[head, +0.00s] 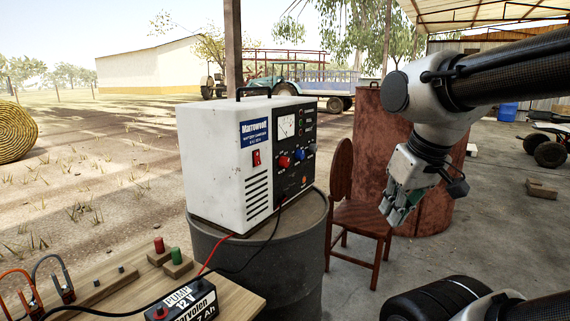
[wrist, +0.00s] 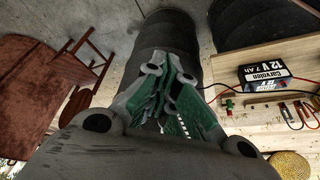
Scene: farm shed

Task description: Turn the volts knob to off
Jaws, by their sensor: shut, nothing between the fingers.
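The white battery charger (head: 225,168) stands on a dark metal drum (head: 300,262) in the head view. A red switch (head: 256,158) is on the white side. My gripper (head: 393,217) is shut and empty, right of the charger, apart from it and below the knobs. Its fingers also show in the wrist view (wrist: 172,95).
A wooden chair (head: 358,222) and rusty drum (head: 436,205) stand behind my gripper. A wooden bench (head: 110,285) at front left bears a 12 V battery (head: 183,300) and terminals. Red and black leads run from the charger. Air between gripper and panel looks clear.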

